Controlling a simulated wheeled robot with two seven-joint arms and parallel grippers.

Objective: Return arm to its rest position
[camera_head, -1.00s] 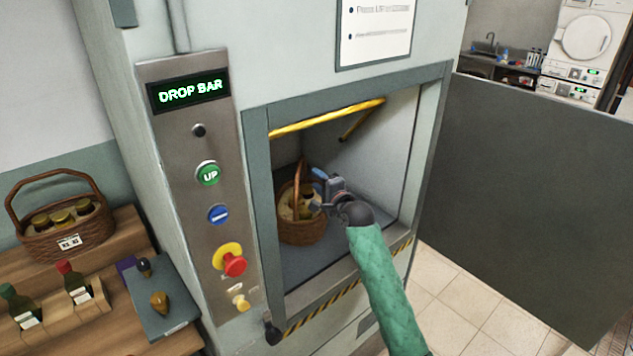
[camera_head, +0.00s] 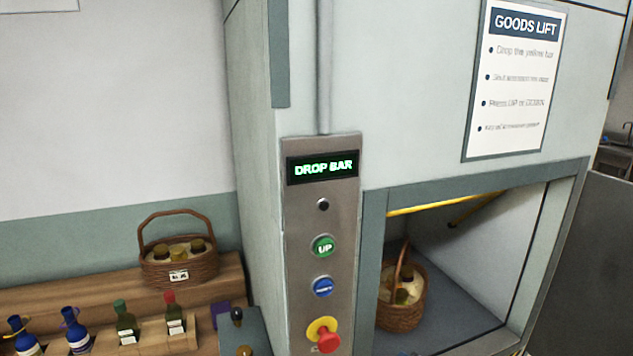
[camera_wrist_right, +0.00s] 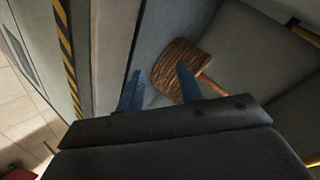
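My right gripper (camera_wrist_right: 160,70) shows in the right wrist view with its two blue fingers apart and nothing between them. Beyond the fingertips, a wicker basket (camera_wrist_right: 190,58) stands inside the lift, apart from the gripper as far as I can tell. In the head view this basket (camera_head: 402,312) holds jars and sits on the lift floor (camera_head: 455,310). Neither arm shows in the head view, and my left gripper is in no frame.
The goods lift's opening has a raised yellow bar (camera_head: 445,203) and an open grey door (camera_head: 590,270) at right. The control panel (camera_head: 322,250) reads DROP BAR. A stepped wooden shelf (camera_head: 225,283) at left carries another basket (camera_head: 178,262) and several bottles.

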